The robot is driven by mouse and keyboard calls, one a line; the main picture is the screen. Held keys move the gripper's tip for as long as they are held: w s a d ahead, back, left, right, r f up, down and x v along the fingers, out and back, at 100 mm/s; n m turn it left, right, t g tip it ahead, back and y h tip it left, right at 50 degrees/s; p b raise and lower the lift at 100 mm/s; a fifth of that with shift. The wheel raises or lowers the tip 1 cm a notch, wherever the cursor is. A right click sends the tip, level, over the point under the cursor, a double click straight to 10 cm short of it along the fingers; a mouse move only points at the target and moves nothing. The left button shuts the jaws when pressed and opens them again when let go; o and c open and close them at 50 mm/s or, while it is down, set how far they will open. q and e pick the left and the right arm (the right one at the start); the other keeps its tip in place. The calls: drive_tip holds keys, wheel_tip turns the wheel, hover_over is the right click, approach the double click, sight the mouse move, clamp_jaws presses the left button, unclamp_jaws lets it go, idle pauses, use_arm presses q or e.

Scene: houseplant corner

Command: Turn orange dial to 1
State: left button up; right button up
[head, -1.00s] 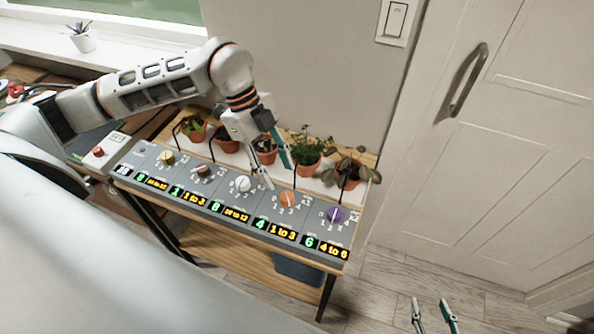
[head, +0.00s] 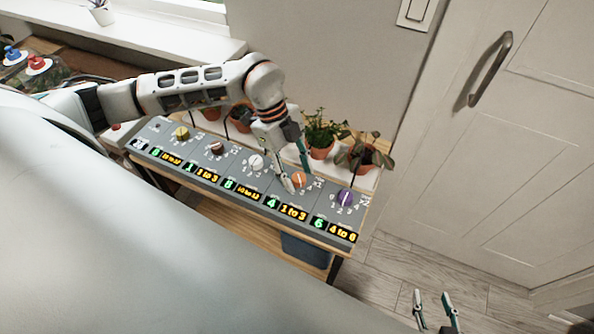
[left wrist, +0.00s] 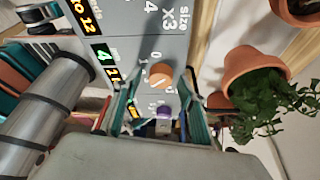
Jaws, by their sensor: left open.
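The orange dial (head: 299,180) with a white pointer line sits on a grey sloped panel (head: 222,172), between the white dial (head: 256,162) and the purple dial (head: 345,198). Small numbers surround it; its exact setting is too small to read. The display below it shows a green 4 and a yellow "1 to 3" (head: 293,213). My left gripper (head: 298,178) is open, its fingers at either side of the orange dial. In the left wrist view the orange dial (left wrist: 158,76) shows between the open fingers; contact cannot be told. My right gripper (head: 434,300) is open and empty, low over the floor.
Potted plants (head: 321,140) stand close behind the panel, with thin dark hoops between them. A yellow dial (head: 181,133) and a brown dial (head: 217,148) lie farther left. A white door (head: 500,150) is at the right. The floor before it is clear.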

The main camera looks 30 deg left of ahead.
use_arm(q)
drive_tip(key=c, duration=1.1)
use_arm(e)
drive_tip(key=shift+s+f, duration=0.15)
drive_tip(key=shift+f, duration=0.05)
use_arm(q)
drive_tip(key=shift+r+m, duration=0.1)
drive_tip(key=shift+m, duration=0.3)
use_arm(e)
drive_tip(key=shift+d, duration=0.1)
use_arm(q)
drive_tip(key=shift+w+r+m+g+p, duration=0.15)
drive_tip(key=shift+m+g+p, duration=0.35)
drive_tip(key=shift+m, duration=0.5)
drive_tip(key=m, duration=0.2)
drive_tip(key=m+g+y+p, duration=0.1)
drive_tip(key=m, duration=0.1)
drive_tip(key=shift+w+d+m+y, duration=0.1)
drive_tip(key=shift+d+m+y, duration=0.05)
drive_tip(key=shift+m+y, duration=0.15)
drive_tip(key=m+g+y+p, duration=0.1)
drive_tip(key=m, duration=0.3)
drive_tip(key=shift+w+d, duration=0.1)
drive_tip(key=shift+m+y+p, duration=0.3)
drive_tip(key=shift+m+y, duration=0.6)
drive_tip(key=shift+m, duration=1.2)
use_arm(e)
drive_tip(key=shift+r, duration=1.8)
